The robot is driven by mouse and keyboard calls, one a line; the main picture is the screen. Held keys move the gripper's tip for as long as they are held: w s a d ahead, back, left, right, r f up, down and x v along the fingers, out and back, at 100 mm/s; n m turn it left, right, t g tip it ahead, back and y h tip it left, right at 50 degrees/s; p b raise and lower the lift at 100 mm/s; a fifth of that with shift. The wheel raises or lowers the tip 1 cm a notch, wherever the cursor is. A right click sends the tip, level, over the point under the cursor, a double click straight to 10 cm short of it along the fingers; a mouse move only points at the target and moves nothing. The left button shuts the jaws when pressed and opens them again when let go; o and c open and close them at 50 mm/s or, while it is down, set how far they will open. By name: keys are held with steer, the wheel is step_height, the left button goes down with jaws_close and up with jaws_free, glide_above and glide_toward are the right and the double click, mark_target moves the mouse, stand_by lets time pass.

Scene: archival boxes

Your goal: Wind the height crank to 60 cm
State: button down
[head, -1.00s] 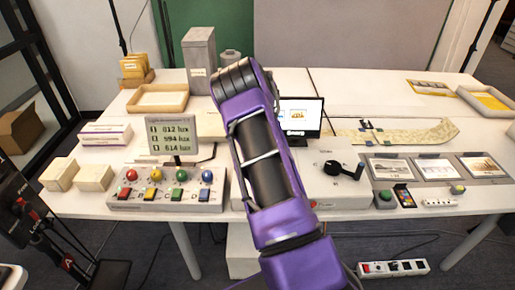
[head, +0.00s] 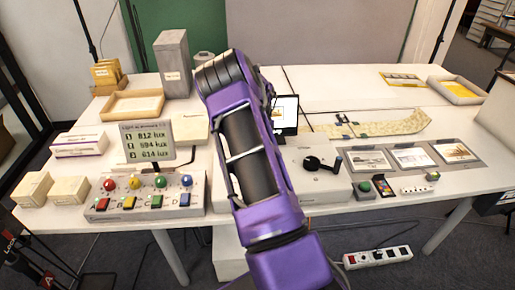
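A black crank (head: 322,163) sits on a low white box (head: 315,188) on the table, just right of my purple arm. Its round hub is on the left, and its arm points right to an upright knob. No height readout can be made out near it. My arm rises through the middle of the head view and hides part of the table and the left side of the white box. My gripper is hidden beyond the arm's black upper joint. Nothing of mine visibly touches the crank.
A panel of coloured buttons (head: 146,200) and a lux display (head: 147,143) stand left of my arm. A small monitor (head: 286,112) is partly behind it. A green button (head: 364,187) and framed pictures (head: 412,157) lie right of the crank. A power strip (head: 378,257) is on the floor.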

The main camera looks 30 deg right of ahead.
steer(key=shift+a+f, duration=0.2)
steer(key=shift+a, duration=0.25)
steer(key=c, duration=1.2)
jaws_free()
steer(key=shift+a+r, duration=0.1)
steer(key=shift+a, duration=0.05)
steer(key=shift+c, duration=0.2)
steer(key=o, duration=0.6)
steer(key=shift+d, duration=0.2)
steer(key=shift+c, duration=0.2)
steer(key=shift+r, duration=0.1)
steer(key=shift+d, duration=0.1)
steer(key=shift+r, duration=0.25)
step_height(320, 180, up, 17)
steer(key=shift+p, duration=0.45)
steer(key=shift+c, duration=0.2)
